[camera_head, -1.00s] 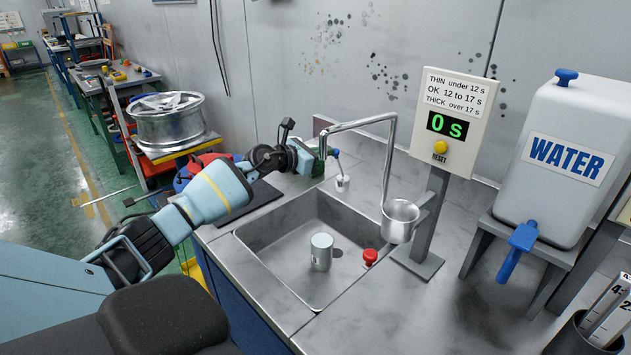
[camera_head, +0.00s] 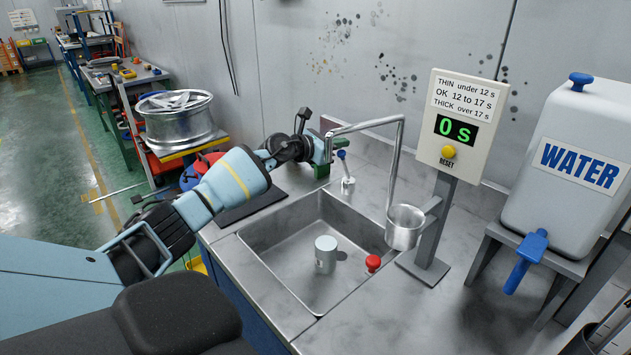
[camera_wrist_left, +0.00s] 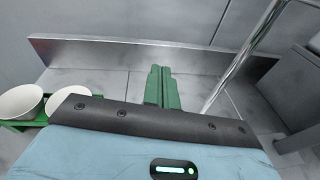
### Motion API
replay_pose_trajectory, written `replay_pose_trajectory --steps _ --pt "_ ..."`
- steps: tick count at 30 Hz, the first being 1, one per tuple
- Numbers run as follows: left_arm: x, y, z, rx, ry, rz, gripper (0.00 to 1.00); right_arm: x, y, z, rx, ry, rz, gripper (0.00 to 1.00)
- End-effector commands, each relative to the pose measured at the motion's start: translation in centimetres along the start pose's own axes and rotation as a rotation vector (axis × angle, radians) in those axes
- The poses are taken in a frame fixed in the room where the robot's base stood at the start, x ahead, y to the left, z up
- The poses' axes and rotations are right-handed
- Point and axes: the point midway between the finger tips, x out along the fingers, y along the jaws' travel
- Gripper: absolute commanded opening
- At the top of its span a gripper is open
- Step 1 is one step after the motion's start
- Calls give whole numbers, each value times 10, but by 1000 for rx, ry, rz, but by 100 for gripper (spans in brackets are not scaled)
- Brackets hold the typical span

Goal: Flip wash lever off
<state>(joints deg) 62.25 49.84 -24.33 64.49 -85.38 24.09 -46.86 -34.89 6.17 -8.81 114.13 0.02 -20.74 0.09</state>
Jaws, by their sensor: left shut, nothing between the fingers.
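The wash lever (camera_head: 342,155) is a small blue-tipped handle on a metal base beside the tap at the back of the sink, tilted up to the left. My left gripper (camera_head: 328,148) is just left of the lever, with its green fingers partly hidden by the wrist. I cannot tell whether they touch the lever. In the left wrist view the green fingers (camera_wrist_left: 161,88) are together, with nothing between them. The lever cannot be made out in that view. My right gripper is not in view.
The curved tap (camera_head: 396,150) rises close to the right of my gripper. A water tank (camera_head: 572,150) stands right.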

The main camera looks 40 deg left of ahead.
Motion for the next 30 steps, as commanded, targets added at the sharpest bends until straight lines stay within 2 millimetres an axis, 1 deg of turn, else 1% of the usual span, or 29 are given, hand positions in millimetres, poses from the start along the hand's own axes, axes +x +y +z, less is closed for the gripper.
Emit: replay_pose_trajectory --steps 25,30 --pt "0 0 0 0 0 0 0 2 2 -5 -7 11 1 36" --pt "-3 2 -4 1 2 0 0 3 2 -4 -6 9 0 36"
